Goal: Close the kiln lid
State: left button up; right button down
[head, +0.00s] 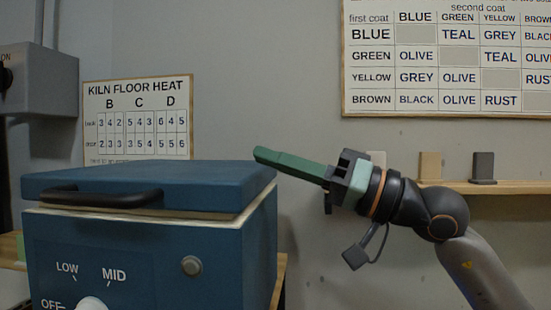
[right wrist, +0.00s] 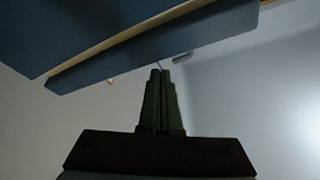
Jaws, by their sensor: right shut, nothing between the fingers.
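The blue kiln (head: 140,260) stands at the left in the head view. Its flat blue lid (head: 150,177) lies level or nearly so over the body, with a pale strip showing between them along the front and side. I cannot tell whether a small gap is left. A black handle (head: 100,199) is on the lid's front. My right gripper (head: 258,154) is shut and empty, its green fingertips at or just above the lid's far right corner; contact is unclear. In the right wrist view the shut fingers (right wrist: 160,72) point towards blue kiln surfaces (right wrist: 150,60). My left gripper is out of view.
A wooden shelf (head: 510,190) with small sample tiles (head: 484,167) runs along the wall behind my right arm. A kiln floor heat chart (head: 137,120) and a colour chart (head: 440,60) hang on the wall. A grey box (head: 40,80) is at the far left.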

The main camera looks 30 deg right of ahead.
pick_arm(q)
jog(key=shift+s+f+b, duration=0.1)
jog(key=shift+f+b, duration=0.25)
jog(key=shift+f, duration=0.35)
pick_arm(e)
jog(key=shift+s+a+f, duration=0.1)
jog(key=shift+a+f, duration=0.05)
jog(key=shift+f, duration=0.55)
